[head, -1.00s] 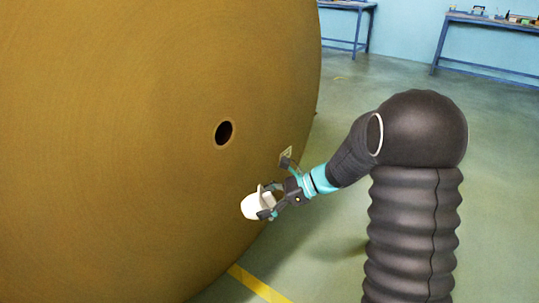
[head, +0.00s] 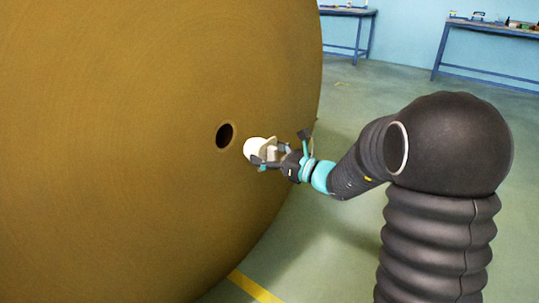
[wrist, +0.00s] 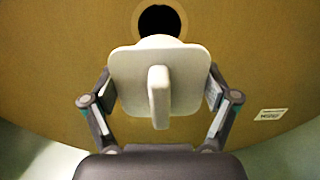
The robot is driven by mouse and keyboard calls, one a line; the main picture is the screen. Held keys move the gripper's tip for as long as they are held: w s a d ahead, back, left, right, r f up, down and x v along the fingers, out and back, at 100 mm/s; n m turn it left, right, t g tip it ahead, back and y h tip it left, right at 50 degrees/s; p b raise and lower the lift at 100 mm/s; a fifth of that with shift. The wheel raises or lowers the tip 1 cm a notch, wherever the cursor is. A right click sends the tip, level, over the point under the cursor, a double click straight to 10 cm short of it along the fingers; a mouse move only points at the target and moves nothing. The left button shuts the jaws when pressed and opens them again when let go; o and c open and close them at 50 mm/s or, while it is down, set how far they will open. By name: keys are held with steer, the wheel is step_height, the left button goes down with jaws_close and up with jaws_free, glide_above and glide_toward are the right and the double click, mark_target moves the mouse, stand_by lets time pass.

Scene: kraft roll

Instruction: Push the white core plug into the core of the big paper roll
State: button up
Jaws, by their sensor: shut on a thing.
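The big paper roll (head: 120,150) fills the left of the head view, its flat brown end facing me. Its core (head: 226,136) is a dark round hole with a thin rim; the core (wrist: 160,20) also shows at the top of the wrist view. My gripper (head: 262,160) is shut on the white core plug (head: 256,149), just right of the core and apart from it. In the wrist view the plug (wrist: 180,72) shows its square flange and upright grip tab between my fingers (wrist: 160,95). Its front end is mostly hidden behind the flange, below the core opening.
A small white label (wrist: 270,115) is on the roll face at the right in the wrist view. Blue workbenches (head: 490,30) stand far back by the wall. A yellow floor line (head: 255,288) runs beside the roll. The floor to the right is open.

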mark_target(250, 144)
steer(key=shift+p+x, duration=0.35)
steer(key=shift+x, duration=2.7)
steer(key=shift+d+r, duration=0.1)
steer(key=shift+r, duration=0.15)
steer(key=shift+b+x, duration=0.9)
steer(key=shift+x, duration=3.15)
stand_by(0.3)
steer(key=shift+w+a+r, duration=0.15)
steer(key=shift+a+r, duration=0.05)
steer(key=shift+a, duration=0.2)
steer(key=c, duration=0.4)
